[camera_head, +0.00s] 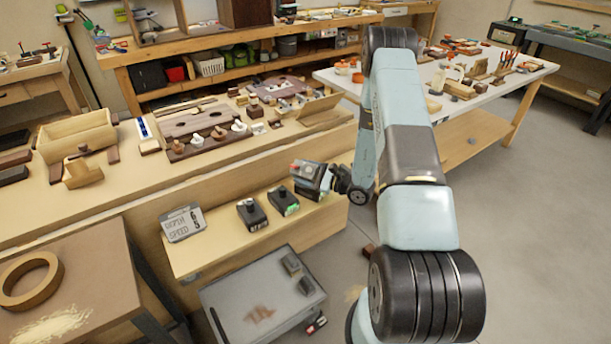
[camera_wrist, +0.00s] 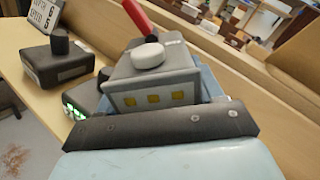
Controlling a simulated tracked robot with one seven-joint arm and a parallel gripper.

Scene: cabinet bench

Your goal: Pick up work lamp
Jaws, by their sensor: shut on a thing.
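My gripper (camera_head: 318,180) is above the right part of the low wooden shelf, shut on a small grey boxy thing with a red part, which appears to be the work lamp (camera_head: 301,170). In the wrist view the lamp (camera_wrist: 155,80) is a grey block with a white round knob on top, yellow squares on its near side and a red bar behind. A dark bar of my gripper (camera_wrist: 160,127) crosses in front of it. The fingertips and the exact grip are hidden.
Two black boxes with knobs, one (camera_head: 251,214) and one with green lights (camera_head: 284,201), stand on the low shelf (camera_head: 215,254) beside a labelled sign (camera_head: 183,223). A grey cabinet (camera_head: 262,300) stands below. The long workbench (camera_head: 215,160) lies behind, crowded with tools.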

